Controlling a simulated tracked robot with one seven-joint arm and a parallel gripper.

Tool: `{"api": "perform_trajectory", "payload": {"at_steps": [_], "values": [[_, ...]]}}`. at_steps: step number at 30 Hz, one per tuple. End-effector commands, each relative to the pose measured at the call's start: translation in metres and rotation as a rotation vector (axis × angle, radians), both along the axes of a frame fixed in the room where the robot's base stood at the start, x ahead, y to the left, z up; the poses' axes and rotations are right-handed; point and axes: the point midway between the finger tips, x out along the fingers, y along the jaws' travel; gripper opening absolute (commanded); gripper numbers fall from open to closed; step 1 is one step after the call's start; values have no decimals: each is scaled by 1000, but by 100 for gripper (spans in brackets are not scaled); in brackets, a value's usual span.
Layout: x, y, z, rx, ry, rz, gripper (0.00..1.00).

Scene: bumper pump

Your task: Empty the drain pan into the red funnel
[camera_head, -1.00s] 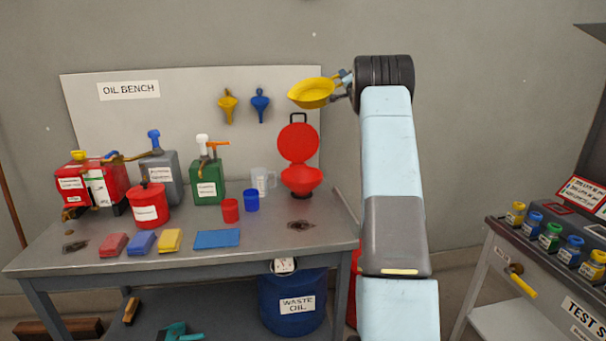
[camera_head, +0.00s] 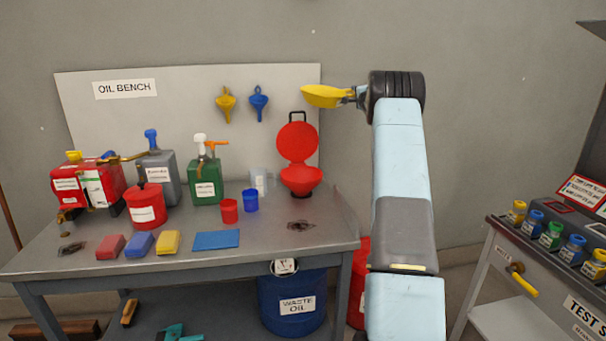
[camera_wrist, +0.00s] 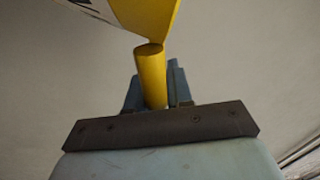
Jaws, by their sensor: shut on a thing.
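The yellow drain pan (camera_head: 326,96) is held up in the air to the left of my wrist in the head view, above and right of the red funnel. It looks about level there; its inside is not visible. My gripper (camera_head: 357,95) is shut on its handle. In the wrist view the yellow handle (camera_wrist: 151,75) sits between the fingers, and part of the pan (camera_wrist: 145,15) shows above it. The red funnel (camera_head: 301,178) stands at the right back of the bench with its round red lid (camera_head: 298,142) open upright. The pan is apart from the funnel.
The steel bench (camera_head: 270,232) carries a red can (camera_head: 146,206), a green jug (camera_head: 206,182), a clear measuring jug (camera_head: 259,181), and red and blue cups left of the funnel. Yellow and blue funnels (camera_head: 259,103) hang on the back panel. A test stand (camera_head: 540,262) is at right.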

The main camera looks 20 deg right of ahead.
Motion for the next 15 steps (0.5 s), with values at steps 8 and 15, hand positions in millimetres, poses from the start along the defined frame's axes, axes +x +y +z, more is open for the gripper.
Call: {"api": "perform_trajectory", "payload": {"at_steps": [8,15], "values": [[4,-7,-29,89,27,7,0],[7,-11,-54,155,49,12,0]]}}
